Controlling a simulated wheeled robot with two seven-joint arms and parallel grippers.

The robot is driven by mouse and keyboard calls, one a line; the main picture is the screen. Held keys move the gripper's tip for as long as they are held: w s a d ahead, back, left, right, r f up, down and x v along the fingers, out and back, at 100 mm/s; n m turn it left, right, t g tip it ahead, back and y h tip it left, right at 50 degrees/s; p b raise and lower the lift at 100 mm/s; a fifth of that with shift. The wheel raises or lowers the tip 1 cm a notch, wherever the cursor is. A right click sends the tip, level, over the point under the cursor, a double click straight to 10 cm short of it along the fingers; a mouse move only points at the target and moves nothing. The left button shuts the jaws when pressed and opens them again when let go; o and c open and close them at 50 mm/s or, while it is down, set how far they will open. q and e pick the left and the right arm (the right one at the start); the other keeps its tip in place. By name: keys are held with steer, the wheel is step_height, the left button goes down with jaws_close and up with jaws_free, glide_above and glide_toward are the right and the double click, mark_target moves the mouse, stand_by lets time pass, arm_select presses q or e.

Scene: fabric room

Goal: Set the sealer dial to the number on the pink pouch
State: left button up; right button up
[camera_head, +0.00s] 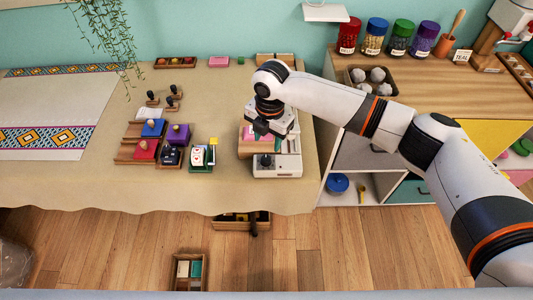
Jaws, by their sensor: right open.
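A white machine that looks like the sealer (288,170) stands near the front right of the cloth-covered table. A dark knob that looks like its dial (266,161) is on its front top; the number it points to is too small to read. My right gripper (262,128) is open, above and just behind the machine, pointing down. A pink piece (249,132), possibly the pink pouch, shows partly beneath the gripper; no number is readable on it. The gripper and wrist hide part of this area. My left gripper is not in view.
Stamps and coloured blocks on wooden trays (145,150) stand left of the machine, with a small white-faced item (202,156) between. The table's front edge (150,207) is close. A wooden sideboard (440,90) with jars is at right. Bare cloth lies at the middle back.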

mark_target(266, 158)
step_height(266, 158, down, 8)
steer(key=shift+w+a+f, duration=0.1)
steer(key=shift+a, duration=0.05)
stand_by(0.3)
steer(key=c, duration=1)
steer(key=shift+p, duration=0.3)
